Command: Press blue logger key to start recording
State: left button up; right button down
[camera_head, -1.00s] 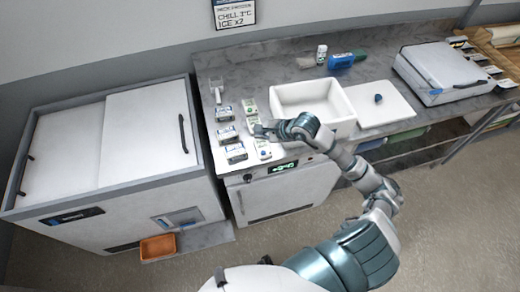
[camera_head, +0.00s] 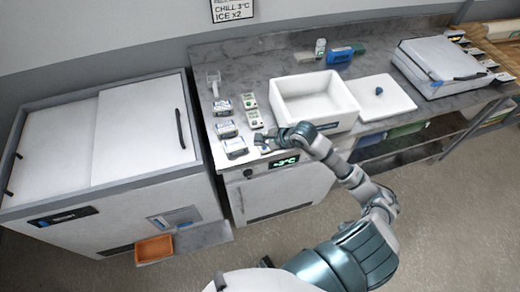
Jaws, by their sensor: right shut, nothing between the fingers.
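Three small pale loggers stand in a column on the counter left of the white basin: a far one (camera_head: 249,100), a middle one (camera_head: 254,119) and a near one (camera_head: 262,148). The far two show greenish marks. The near logger is partly hidden by my right gripper (camera_head: 268,143), and its key cannot be made out clearly. My right gripper is shut and empty, with its fingertips over or at the near logger. I cannot tell whether they touch it. My left gripper is not in view.
Several small labelled packs (camera_head: 226,129) sit left of the loggers. A white basin (camera_head: 353,105) and a white board (camera_head: 392,105) lie to the right, with a silver case (camera_head: 440,65) beyond. A white chest (camera_head: 140,125) stands left of the counter. A display (camera_head: 286,162) is on the counter front.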

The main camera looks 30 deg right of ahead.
jog(key=shift+f, duration=0.2)
jog(key=shift+d+f, duration=0.1)
jog(key=shift+d, duration=0.2)
jog(key=d, duration=0.3)
jog(key=shift+d+f, duration=0.35)
jog(key=shift+f, duration=0.05)
jog(key=a, duration=0.3)
jog(key=shift+a+r, duration=0.2)
jog(key=shift+r, duration=0.2)
jog(key=shift+a, duration=0.25)
jog(key=shift+d, duration=0.45)
jog(key=shift+d+f, duration=0.2)
jog(key=shift+d, duration=0.4)
jog(key=shift+d+f, duration=0.15)
jog(key=shift+d, duration=0.45)
jog(key=shift+a, duration=0.2)
jog(key=a, duration=0.3)
jog(key=shift+s+a+r, duration=0.1)
jog(key=shift+a+r, duration=0.1)
jog(key=shift+a, duration=0.2)
jog(key=shift+d+f, duration=0.15)
jog(key=shift+d, duration=0.4)
jog(key=shift+d+f, duration=0.1)
jog(key=shift+d, duration=0.4)
jog(key=shift+a+b, duration=0.4)
jog(key=shift+a, duration=0.55)
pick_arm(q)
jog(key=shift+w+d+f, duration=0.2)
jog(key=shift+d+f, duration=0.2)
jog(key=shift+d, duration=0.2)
